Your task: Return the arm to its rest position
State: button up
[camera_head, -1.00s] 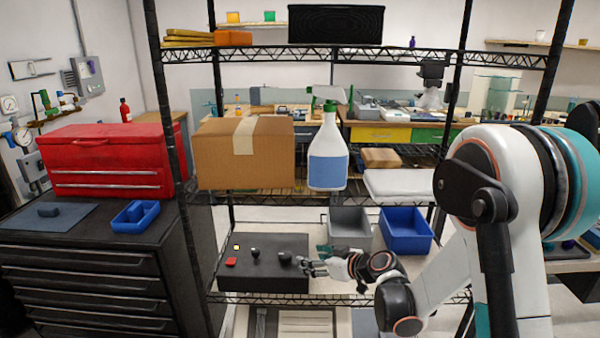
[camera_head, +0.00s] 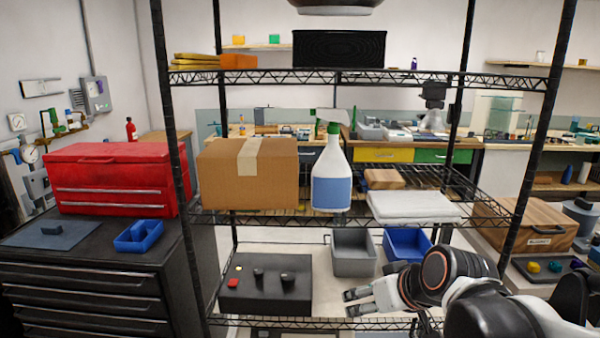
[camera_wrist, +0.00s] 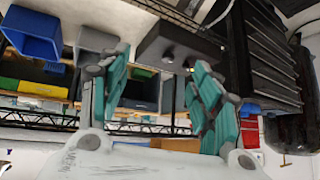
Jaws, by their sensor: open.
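My gripper (camera_head: 358,303) is in front of the lower part of the wire shelf rack, to the right of the black box with knobs (camera_head: 262,300). In the wrist view its two teal-padded fingers (camera_wrist: 160,95) are spread apart with nothing between them. My white and black arm reaches in from the lower right of the head view. The wrist view looks upside down, with the black box (camera_wrist: 180,45) showing beyond the fingers.
The rack holds a cardboard box (camera_head: 222,178), a spray bottle (camera_head: 331,185), a white folded stack (camera_head: 413,207), a grey bin (camera_head: 354,265) and a blue bin (camera_head: 400,243). A red toolbox (camera_head: 115,178) and a blue tray (camera_head: 138,236) sit on the black cabinet (camera_head: 85,290) at left.

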jog(key=s+d+m+h, duration=0.3)
jog(key=s+d, duration=0.3)
jog(key=s, duration=0.7)
jog(key=shift+f+g, duration=0.2)
jog(key=shift+g, duration=0.1)
jog(key=shift+s+d, duration=0.1)
dwell(0.9)
